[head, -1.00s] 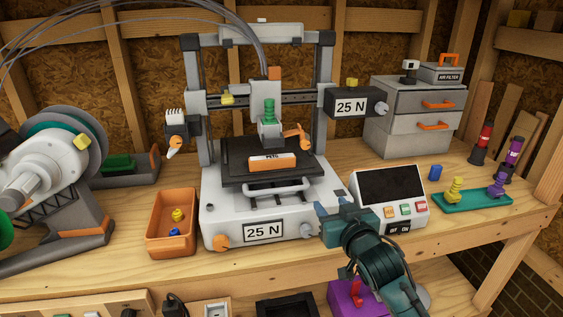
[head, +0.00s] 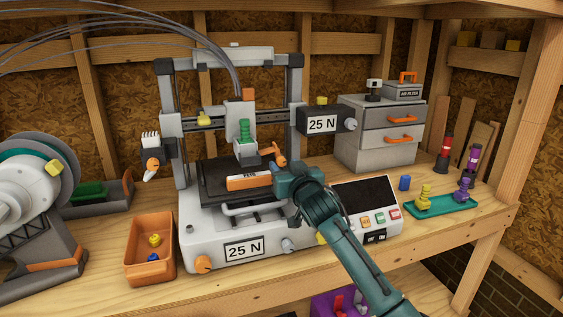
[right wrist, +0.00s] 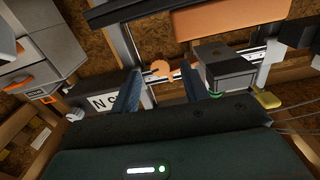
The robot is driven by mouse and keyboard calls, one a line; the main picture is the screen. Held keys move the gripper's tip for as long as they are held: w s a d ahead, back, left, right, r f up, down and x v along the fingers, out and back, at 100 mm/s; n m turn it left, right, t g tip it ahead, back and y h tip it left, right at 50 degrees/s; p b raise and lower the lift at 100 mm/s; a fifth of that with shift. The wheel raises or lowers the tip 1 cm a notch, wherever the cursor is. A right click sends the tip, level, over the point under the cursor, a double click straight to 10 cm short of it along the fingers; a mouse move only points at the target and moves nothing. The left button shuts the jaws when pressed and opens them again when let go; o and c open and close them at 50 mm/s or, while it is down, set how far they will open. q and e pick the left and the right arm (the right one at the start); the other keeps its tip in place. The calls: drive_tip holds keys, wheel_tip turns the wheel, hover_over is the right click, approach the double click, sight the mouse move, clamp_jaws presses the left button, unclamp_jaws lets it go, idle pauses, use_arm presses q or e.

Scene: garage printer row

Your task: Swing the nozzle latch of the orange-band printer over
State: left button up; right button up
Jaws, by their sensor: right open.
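The printer (head: 210,235) stands mid-bench, with a black bed and an orange block marked PETG (head: 245,181). Its nozzle latch is the orange hooked lever (head: 270,151) on the right of the print head (head: 244,148). My right gripper (head: 279,167) is at the right side of the bed, just below and right of the latch. In the right wrist view the right gripper (right wrist: 160,88) is open, its two fingers apart. The latch (right wrist: 161,69) shows between and beyond the fingertips, and I see no contact. My left gripper is not in view.
A control panel (head: 365,203) stands right of the printer. An orange bin (head: 150,263) is at front left, and a teal tray (head: 442,205) at right.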

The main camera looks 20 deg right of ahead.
sight(282, 162)
drive_tip(key=shift+w+a, duration=0.1)
drive_tip(key=shift+w, duration=1.7)
